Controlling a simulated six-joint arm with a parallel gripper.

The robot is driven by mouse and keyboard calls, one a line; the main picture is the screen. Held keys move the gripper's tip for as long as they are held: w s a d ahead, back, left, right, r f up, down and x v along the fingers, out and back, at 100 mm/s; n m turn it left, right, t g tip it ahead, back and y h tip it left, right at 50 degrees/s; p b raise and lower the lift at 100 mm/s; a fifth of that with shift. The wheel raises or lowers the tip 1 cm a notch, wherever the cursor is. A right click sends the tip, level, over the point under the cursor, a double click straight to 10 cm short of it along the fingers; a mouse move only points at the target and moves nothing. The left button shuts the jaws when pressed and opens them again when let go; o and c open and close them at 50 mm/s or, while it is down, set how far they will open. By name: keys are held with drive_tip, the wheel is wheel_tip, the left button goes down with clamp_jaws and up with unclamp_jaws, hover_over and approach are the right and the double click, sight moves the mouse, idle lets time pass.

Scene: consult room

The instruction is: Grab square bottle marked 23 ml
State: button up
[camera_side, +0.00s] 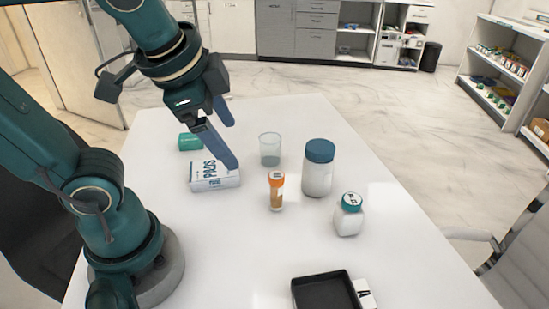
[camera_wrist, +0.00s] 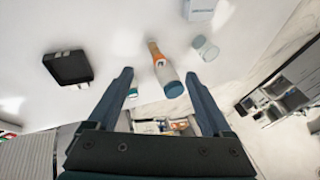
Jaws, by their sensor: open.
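The small white square bottle (camera_side: 349,221) with a teal cap stands upright at the right of the table in the side view. A label with dark print sits on its cap; I cannot read it clearly. In the wrist view, a small teal patch beside the left finger may be its cap, with the rest hidden. My gripper (camera_side: 231,144) is open and empty, above the table near the white box, to the left of the bottle and well apart from it. Both fingers also show in the wrist view (camera_wrist: 158,73).
A tall white jar with a blue cap (camera_side: 319,169), an orange vial (camera_side: 276,192) and a clear glass (camera_side: 269,150) stand left of the bottle. A white box (camera_side: 214,178) and green box (camera_side: 189,142) lie farther left. A black tray (camera_side: 325,293) is at the front.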

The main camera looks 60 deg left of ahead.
drive_tip(key=w+m+y, duration=0.2)
drive_tip(key=w+m, duration=0.1)
drive_tip(key=m, duration=0.3)
drive_tip(key=m+t, duration=0.8)
drive_tip(key=m, duration=1.3)
hover_over(348, 206)
drive_tip(key=s+d, duration=0.1)
drive_tip(key=s, duration=0.1)
wheel_tip(348, 206, down, 14)
drive_tip(key=shift+s+a+r, duration=0.1)
drive_tip(key=shift+a+r, duration=0.05)
drive_tip(key=shift+r, duration=0.05)
drive_tip(key=shift+w+a+f+n, duration=0.15)
drive_tip(key=shift+w+f+n, duration=0.2)
drive_tip(key=shift+w, duration=0.15)
drive_tip(key=x, duration=0.6)
drive_tip(key=shift+w+a, duration=0.15)
drive_tip(key=shift+f, duration=0.1)
clamp_jaws()
